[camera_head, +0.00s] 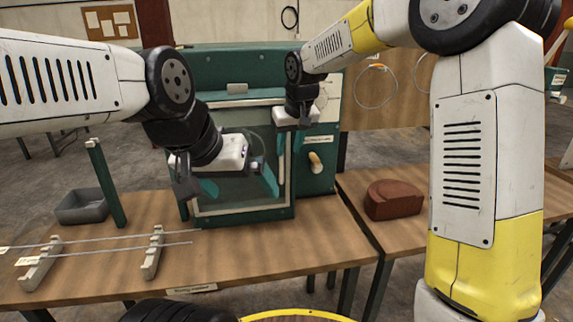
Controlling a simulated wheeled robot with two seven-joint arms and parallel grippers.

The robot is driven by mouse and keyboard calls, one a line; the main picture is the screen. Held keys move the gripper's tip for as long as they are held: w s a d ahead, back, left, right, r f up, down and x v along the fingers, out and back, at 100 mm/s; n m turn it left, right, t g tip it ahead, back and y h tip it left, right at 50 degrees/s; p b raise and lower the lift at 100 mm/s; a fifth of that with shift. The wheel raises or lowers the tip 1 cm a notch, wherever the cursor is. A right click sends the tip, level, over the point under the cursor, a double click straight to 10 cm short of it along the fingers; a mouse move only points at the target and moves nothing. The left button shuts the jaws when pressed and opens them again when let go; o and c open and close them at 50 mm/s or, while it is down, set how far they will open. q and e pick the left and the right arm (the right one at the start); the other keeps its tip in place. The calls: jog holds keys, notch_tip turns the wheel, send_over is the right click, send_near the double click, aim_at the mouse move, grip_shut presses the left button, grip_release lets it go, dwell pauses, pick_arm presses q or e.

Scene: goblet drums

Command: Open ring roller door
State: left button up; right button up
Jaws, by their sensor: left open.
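The ring roller is a green cabinet (225,62) on the wooden table. Its door (243,208) has a pale frame around a see-through pane and appears to lie against the cabinet front. My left gripper (240,187) is in front of the pane, with its teal fingers spread apart and nothing seen between them. My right gripper (290,150) points down by the door's upper right edge. One teal finger shows, and its grip and any contact with the door are unclear. Both hands hide parts of the door frame.
Rods (110,252) lie across two notched stands at the left front. A grey tray (82,206) stands behind them. A red-brown block (393,200) sits on the right table. The front middle tabletop is clear.

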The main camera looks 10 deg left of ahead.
jog(key=x, duration=0.3)
jog(key=a+x, duration=0.1)
jog(key=x, duration=0.5)
jog(key=shift+w+a, duration=0.2)
grip_shut()
dwell(1.2)
